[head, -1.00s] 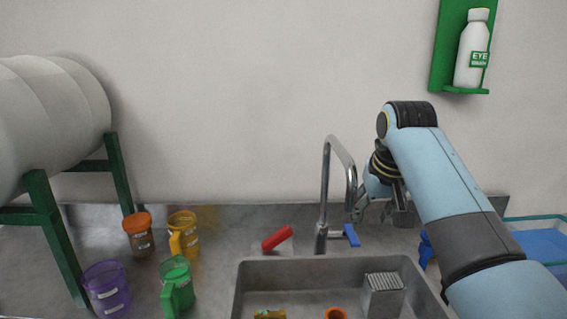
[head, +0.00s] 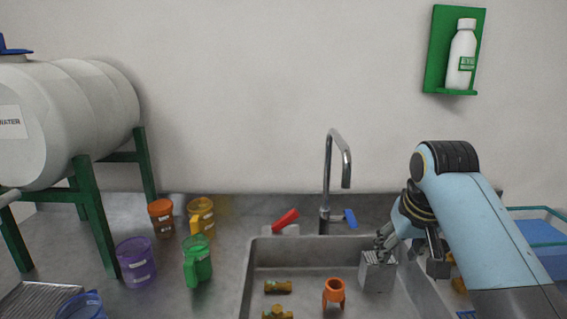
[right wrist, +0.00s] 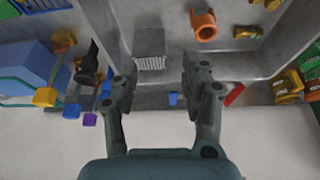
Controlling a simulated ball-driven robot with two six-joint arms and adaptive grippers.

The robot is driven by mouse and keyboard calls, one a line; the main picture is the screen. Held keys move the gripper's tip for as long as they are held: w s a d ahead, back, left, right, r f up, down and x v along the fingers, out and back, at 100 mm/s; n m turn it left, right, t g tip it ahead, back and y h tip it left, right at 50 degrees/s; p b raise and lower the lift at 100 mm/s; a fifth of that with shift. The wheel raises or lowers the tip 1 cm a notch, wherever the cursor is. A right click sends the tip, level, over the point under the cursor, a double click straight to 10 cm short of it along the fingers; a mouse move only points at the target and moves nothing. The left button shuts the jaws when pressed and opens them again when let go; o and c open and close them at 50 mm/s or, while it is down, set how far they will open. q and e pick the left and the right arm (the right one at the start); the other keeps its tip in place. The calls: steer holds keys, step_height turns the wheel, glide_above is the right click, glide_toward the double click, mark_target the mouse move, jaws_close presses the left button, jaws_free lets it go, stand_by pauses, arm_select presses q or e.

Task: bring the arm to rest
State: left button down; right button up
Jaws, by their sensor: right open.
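My right arm comes in from the right in the head view, bent at a joint with a black cap. Its gripper (head: 411,254) hangs over the right part of the sink (head: 314,246), by a grey ribbed block (head: 377,276). In the right wrist view the gripper (right wrist: 157,72) has its two fingers spread wide, with nothing between them. The ribbed block (right wrist: 150,45) shows there beyond the fingers, and I cannot tell whether a finger touches it. My left gripper is in neither view.
A faucet (head: 326,180) rises behind the sink, near the gripper. An orange part (head: 334,291) and brass fittings (head: 278,287) lie in the sink. Several coloured mugs, one green (head: 198,262), stand left on the counter below a white tank (head: 75,115). A blue bin (head: 540,235) is at right.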

steer(key=s+d+f, duration=0.2)
steer(key=s+f, duration=0.1)
steer(key=s, duration=0.4)
steer(key=s+d+f, duration=0.2)
steer(key=s, duration=0.6)
steer(key=s+d+r+n, duration=0.1)
steer(key=s+d+r, duration=0.1)
steer(key=s, duration=1.6)
step_height(320, 180, down, 35)
steer(key=s+d+g+b, duration=0.2)
steer(key=b, duration=0.6)
arm_select(q)
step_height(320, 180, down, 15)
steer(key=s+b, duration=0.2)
steer(key=b, duration=0.5)
arm_select(e)
steer(key=s+d+f+g, duration=0.1)
steer(key=s+f, duration=1.7)
steer(key=f, duration=0.4)
steer(key=shift+d+h, duration=0.2)
steer(key=shift+h, duration=0.1)
steer(key=shift+g, duration=0.3)
